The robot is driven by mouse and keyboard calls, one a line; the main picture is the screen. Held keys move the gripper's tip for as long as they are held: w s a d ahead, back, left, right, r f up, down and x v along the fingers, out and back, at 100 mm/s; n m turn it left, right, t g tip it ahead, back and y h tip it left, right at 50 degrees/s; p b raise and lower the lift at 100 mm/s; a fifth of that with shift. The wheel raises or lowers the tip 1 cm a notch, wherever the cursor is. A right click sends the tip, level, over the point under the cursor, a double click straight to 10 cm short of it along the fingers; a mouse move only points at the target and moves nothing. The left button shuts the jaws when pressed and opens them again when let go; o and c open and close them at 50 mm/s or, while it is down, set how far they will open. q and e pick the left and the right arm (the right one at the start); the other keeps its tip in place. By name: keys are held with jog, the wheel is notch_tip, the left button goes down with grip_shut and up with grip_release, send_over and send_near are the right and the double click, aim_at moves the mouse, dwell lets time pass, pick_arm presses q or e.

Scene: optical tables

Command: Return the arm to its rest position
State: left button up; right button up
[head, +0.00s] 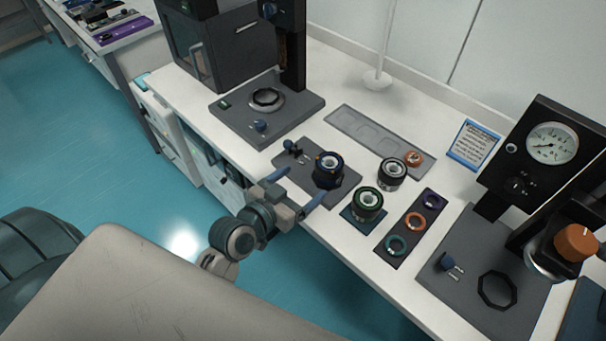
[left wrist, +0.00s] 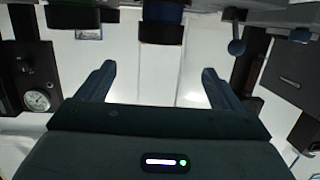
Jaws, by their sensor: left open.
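My left gripper (head: 296,192) is open at the front edge of the white table, its two blue-grey fingers spread apart. In the head view it is just in front of the dark plate (head: 343,191) that bears a dark lens-like cylinder with a blue ring (head: 328,170). The fingers look empty and apart from the cylinder. The left wrist view shows the open fingers (left wrist: 158,84) with nothing between them; dark cylinders appear beyond them at the top. My right gripper is not in view.
A green-ringed cylinder (head: 367,205) and a black-and-white cylinder (head: 391,174) stand nearby. A tray (head: 381,252) holds coloured rings. A gauge station (head: 551,143) is at right, a dark box (head: 222,47) at back left. Teal floor (head: 120,225) is free at left.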

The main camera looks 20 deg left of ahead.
pick_arm(q)
jog(key=shift+f, duration=0.1)
jog(key=s+a+f+n+g+y, duration=0.1)
jog(key=s+a+f+g+y, duration=0.35)
jog(key=s, duration=0.45)
jog(key=s+a+f+n+g+y, duration=0.1)
jog(key=s+a+f+g, duration=0.2)
jog(key=s+f+g, duration=0.5)
notch_tip(320, 180, down, 29)
jog(key=s+a, duration=0.3)
jog(key=s+f+g, duration=0.1)
jog(key=s+f, duration=1.5)
jog(key=f, duration=0.1)
jog(key=shift+s+a+f+n, duration=0.25)
jog(key=shift+s+a+n, duration=0.15)
jog(key=shift+a, duration=0.05)
jog(key=shift+g, duration=0.25)
